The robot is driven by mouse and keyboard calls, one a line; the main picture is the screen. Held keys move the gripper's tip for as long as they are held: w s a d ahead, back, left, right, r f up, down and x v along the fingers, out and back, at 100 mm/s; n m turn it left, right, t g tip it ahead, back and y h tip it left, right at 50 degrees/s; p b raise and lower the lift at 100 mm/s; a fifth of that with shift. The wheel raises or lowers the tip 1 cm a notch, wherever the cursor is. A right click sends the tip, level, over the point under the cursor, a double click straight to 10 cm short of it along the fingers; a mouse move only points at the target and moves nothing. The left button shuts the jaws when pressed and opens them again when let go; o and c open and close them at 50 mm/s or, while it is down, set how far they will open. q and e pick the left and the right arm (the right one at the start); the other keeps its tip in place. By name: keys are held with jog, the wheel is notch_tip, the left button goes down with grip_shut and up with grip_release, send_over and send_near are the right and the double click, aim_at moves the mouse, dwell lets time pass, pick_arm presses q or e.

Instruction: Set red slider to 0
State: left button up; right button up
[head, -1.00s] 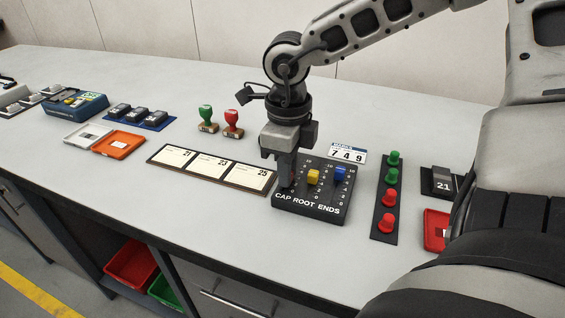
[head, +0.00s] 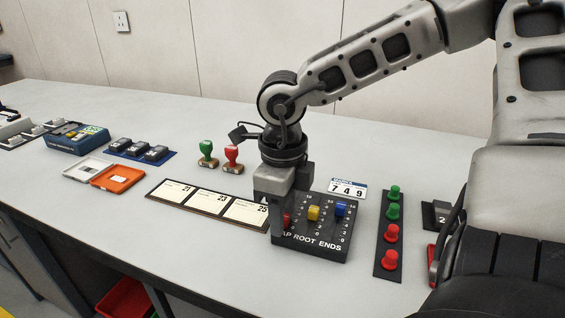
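The dark slider panel (head: 318,255) stands on the bench, with CAP, ROOT and ENDS on its front edge. The red slider (head: 287,220) shows at the panel's left, in the CAP column, low and near the label. Its scale marks are hidden. The yellow slider (head: 313,213) and the blue slider (head: 341,208) stand in the ROOT and ENDS columns. My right gripper (head: 277,232) points down at the panel's left edge, beside the red slider. It covers part of the CAP label. Contact with the knob and the finger gap cannot be made out. My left gripper is out of view.
A card rack (head: 207,198) lies just left of the panel. A green stamp (head: 207,153) and a red stamp (head: 232,156) stand behind it. A white number sign (head: 347,188) is behind the panel. A strip of green and red buttons (head: 388,238) lies to the right.

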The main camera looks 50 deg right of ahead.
notch_tip(320, 180, up, 16)
jog(key=p, duration=0.1)
jog(key=shift+f, duration=0.25)
dwell(0.5)
